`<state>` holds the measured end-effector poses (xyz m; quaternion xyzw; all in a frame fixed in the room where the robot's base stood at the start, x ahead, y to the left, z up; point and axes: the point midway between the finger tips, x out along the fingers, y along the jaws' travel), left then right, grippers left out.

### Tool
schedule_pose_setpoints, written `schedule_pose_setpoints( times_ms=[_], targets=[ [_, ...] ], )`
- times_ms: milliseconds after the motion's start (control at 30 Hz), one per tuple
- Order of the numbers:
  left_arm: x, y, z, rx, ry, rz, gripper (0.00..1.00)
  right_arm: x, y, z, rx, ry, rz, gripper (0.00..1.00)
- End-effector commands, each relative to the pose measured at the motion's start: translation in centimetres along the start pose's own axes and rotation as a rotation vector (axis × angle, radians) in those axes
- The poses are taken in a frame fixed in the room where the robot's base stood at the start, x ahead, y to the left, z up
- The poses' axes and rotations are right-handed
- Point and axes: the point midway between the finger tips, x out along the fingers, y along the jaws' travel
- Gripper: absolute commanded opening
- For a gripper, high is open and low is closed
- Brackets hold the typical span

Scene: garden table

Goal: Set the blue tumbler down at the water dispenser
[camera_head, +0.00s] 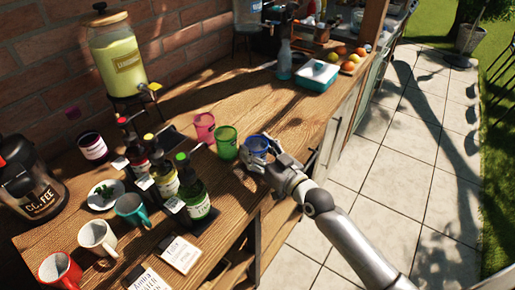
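The blue tumbler (256,143) is near the table's front edge, just right of the green tumbler. My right gripper (258,153) is at the tumbler, its fingers around the near side and partly hiding it. I cannot tell whether they press on it, or whether its base rests on the table. The water dispenser (247,13), a clear bluish jar on a dark stand, is at the back by the wall, cut off by the top edge. My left gripper is out of view.
The green tumbler (227,143) and pink tumbler (204,127) stand close by on the left. Syrup bottles (194,190), mugs (98,237) and a lemonade dispenser (118,62) are farther left. A blue bottle (285,62) and teal box (316,76) stand back right. Bare wood (230,95) lies between.

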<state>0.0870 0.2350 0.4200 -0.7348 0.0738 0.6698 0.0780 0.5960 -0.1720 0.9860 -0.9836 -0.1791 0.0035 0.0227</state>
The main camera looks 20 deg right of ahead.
Motion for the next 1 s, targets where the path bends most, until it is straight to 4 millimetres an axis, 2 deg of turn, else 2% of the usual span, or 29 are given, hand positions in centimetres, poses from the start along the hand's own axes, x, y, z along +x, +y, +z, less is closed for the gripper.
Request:
schedule_pose_setpoints(
  times_ms=[33,167,467,600,1000],
  targets=[
    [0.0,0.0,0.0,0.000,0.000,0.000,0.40,0.0,0.0,0.0,0.000,-0.001,0.000,0.62],
    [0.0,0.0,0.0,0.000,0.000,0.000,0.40,0.0,0.0,0.0,0.000,-0.002,0.000,0.77],
    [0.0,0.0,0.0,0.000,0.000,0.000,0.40,0.0,0.0,0.0,0.000,-0.002,0.000,0.77],
    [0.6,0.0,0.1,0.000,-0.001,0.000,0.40,0.0,0.0,0.2,0.003,-0.001,0.000,0.77],
    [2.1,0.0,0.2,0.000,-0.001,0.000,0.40,-6.7,0.2,-0.4,0.000,-0.006,-0.001,0.77]
  ],
)
